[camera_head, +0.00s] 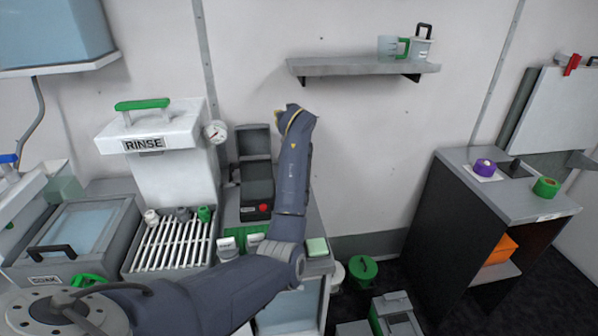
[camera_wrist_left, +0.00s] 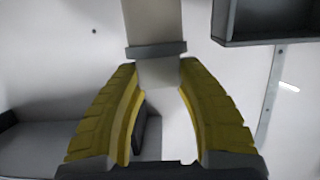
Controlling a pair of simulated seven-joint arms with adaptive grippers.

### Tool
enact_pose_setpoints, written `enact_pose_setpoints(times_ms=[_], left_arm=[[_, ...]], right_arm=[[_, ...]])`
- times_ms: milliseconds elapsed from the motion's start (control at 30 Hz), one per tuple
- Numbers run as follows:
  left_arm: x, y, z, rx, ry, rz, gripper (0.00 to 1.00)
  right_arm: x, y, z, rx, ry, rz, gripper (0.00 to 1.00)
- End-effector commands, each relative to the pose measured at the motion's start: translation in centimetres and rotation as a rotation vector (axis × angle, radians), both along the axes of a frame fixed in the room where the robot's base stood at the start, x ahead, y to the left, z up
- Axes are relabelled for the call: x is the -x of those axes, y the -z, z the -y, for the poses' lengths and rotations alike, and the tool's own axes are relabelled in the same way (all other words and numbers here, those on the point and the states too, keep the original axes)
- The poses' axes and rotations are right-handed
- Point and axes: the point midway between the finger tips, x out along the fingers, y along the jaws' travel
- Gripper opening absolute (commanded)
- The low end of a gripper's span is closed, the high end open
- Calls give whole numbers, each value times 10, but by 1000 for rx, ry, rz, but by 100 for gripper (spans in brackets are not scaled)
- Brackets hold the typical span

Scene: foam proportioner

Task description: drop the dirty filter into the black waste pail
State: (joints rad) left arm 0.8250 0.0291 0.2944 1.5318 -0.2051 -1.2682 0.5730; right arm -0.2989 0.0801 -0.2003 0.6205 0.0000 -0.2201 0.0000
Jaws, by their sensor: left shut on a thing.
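My left arm reaches up in front of the wall in the head view, and its yellow-fingered gripper (camera_head: 281,119) is mostly hidden behind the wrist. In the left wrist view my left gripper (camera_wrist_left: 158,72) is shut on a pale beige-grey piece with a darker grey collar (camera_wrist_left: 155,25), which appears to be the dirty filter. The piece extends past the fingertips to the top of that view. The head view does not show the held piece. I cannot pick out a black waste pail in either view. My right gripper is not in view.
A wall shelf (camera_head: 350,68) holds clear jugs to the right of my raised wrist. Below are a RINSE unit (camera_head: 170,165), a slatted rack (camera_head: 170,245) and a black case (camera_head: 255,185).

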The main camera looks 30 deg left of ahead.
Motion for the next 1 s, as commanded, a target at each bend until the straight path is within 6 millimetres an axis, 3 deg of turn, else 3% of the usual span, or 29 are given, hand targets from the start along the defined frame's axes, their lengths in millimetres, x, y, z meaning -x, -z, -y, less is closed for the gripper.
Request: enact_pose_setpoints(times_ms=[400, 900, 933, 1000], left_arm=[[0, 36, 0, -1, 0, -2, 0], [0, 43, 0, -1, 0, -1, 0], [0, 43, 0, -1, 0, -1, 41], [0, 43, 0, -1, 0, -1, 49]], right_arm=[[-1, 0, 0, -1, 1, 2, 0], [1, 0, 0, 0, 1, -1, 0], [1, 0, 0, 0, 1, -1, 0], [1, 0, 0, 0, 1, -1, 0]])
